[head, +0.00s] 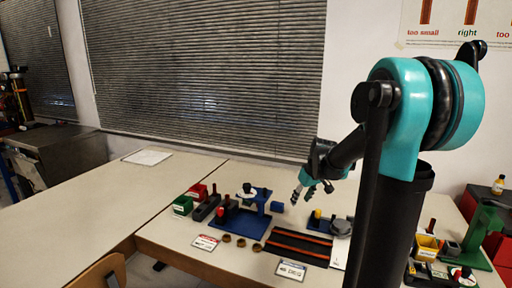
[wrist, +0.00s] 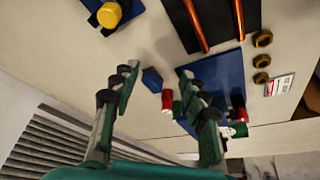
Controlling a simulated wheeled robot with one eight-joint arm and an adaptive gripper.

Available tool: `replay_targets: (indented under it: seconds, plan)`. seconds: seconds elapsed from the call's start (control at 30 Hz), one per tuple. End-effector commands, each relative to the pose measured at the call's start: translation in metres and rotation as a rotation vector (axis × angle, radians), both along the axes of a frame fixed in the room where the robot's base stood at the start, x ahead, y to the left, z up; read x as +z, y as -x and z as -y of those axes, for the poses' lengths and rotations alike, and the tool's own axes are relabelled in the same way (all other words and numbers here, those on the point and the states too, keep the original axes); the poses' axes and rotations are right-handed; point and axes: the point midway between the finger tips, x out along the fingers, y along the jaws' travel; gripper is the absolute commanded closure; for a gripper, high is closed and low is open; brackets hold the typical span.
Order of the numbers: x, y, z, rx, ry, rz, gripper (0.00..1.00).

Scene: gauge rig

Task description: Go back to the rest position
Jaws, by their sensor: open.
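My gripper (head: 310,190) hangs above the table (head: 170,240) in the head view, to the right of the blue gauge rig (head: 240,218). In the wrist view my gripper (wrist: 158,85) shows two dark fingers spread wide apart with nothing held between them. A small blue block (wrist: 152,78) lies on the table beyond the gap between the fingers. The fingers cover part of the blue rig base (wrist: 222,75) in the wrist view.
A red bin (head: 198,191) and a green bin (head: 182,206) stand left of the rig. Several brown nuts (head: 241,242) lie in front of it. A black tray (head: 283,249) with copper-coloured rods is at the front. A green press (head: 483,235) stands at right. The table's left part is mostly clear.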

Motion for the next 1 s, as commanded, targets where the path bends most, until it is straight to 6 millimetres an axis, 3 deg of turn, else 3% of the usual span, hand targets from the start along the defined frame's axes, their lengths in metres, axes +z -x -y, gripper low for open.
replay_targets:
  seconds: [0.17,0.4,0.6,0.7,1.0]
  plan:
    - [-0.017,0.064,0.001,-0.105,0.004,-0.009,0.55]
    - [-0.059,0.174,0.006,-0.302,0.006,-0.009,0.55]
    - [-0.089,0.236,0.013,-0.420,0.004,-0.003,0.55]
    - [-0.095,0.247,0.014,-0.442,0.002,-0.002,0.55]
    - [-0.095,0.247,0.014,-0.442,0.002,-0.002,0.55]
